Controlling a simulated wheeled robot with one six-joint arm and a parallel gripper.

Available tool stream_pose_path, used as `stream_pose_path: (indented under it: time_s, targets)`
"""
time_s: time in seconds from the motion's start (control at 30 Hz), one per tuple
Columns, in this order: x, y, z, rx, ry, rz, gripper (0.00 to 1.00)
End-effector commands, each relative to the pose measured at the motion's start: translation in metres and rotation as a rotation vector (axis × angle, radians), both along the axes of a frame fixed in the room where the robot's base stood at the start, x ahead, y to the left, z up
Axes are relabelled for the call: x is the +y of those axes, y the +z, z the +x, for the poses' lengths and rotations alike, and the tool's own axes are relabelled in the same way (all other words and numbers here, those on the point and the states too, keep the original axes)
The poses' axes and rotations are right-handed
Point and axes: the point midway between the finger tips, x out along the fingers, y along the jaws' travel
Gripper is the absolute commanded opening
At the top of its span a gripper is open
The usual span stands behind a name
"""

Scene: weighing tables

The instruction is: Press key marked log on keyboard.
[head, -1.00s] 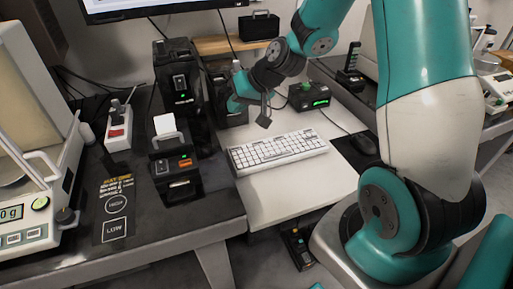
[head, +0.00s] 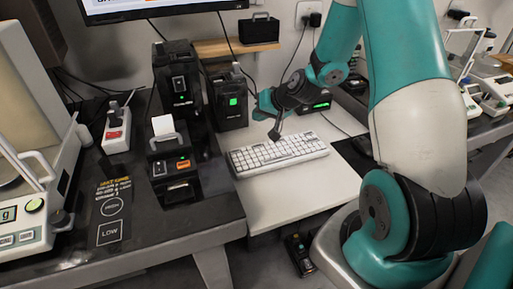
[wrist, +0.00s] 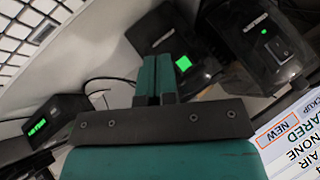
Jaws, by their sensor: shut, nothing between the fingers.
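The white keyboard (head: 278,154) lies on the pale desk in the head view. Its key markings are too small to read, so I cannot tell which key is marked log. In the wrist view part of the keyboard (wrist: 27,38) shows at the upper left.
A black box with a green display (head: 318,105) stands behind the keyboard. A black device with a green light (head: 231,102) stands at its back left. A label printer (head: 172,165) is on the dark table to the left. Clear desk (head: 290,195) lies in front of the keyboard.

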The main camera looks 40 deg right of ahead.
Motion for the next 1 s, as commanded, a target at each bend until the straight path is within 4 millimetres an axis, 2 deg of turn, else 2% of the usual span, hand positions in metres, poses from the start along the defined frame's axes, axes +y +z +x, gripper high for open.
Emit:
stream_pose_path:
  time_s: [0.03, 0.5, 0.67, 1.0]
  targets:
    - [0.0, -0.009, 0.0, 0.001, 0.0, 0.001, 0.0]
    - [0.0, -0.072, 0.0, 0.0, -0.001, 0.001, 0.0]
    - [0.0, -0.078, 0.0, 0.0, -0.001, 0.001, 0.0]
    - [0.0, -0.077, 0.0, 0.0, -0.001, 0.001, 0.0]
